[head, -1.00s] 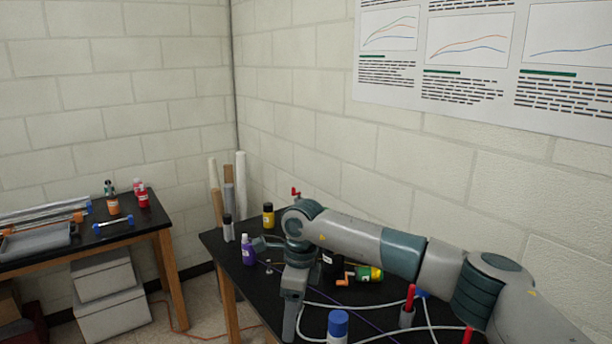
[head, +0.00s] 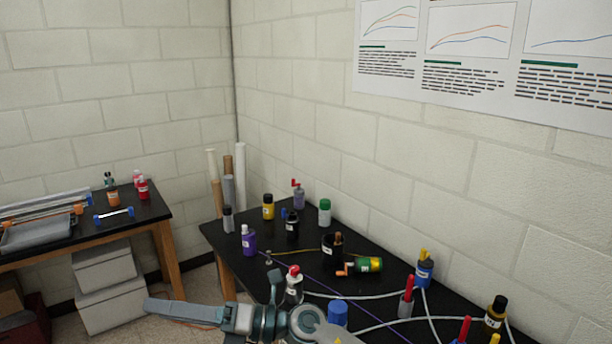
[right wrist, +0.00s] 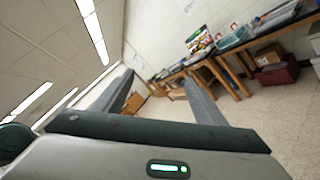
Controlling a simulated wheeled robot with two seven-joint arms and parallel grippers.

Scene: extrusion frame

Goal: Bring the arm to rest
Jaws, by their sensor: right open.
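My right gripper (head: 160,308) is at the lower left of the head view, with its grey fingers pointing left. It is in front of the black bench (head: 222,243) and appears over the floor beside it. In the right wrist view its two fingers (right wrist: 160,92) stand wide apart with nothing between them. The wrist is tilted, and that view looks across the room toward the far tables. My right forearm is mostly below the picture's lower edge. My left gripper is in neither view.
The bench holds several bottles, including a purple one (head: 248,240), a red-capped one (head: 293,287) near my wrist and a green one lying down (head: 369,264). White cables run across it. A second table (head: 158,208) stands left, with white boxes (head: 105,285) below.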

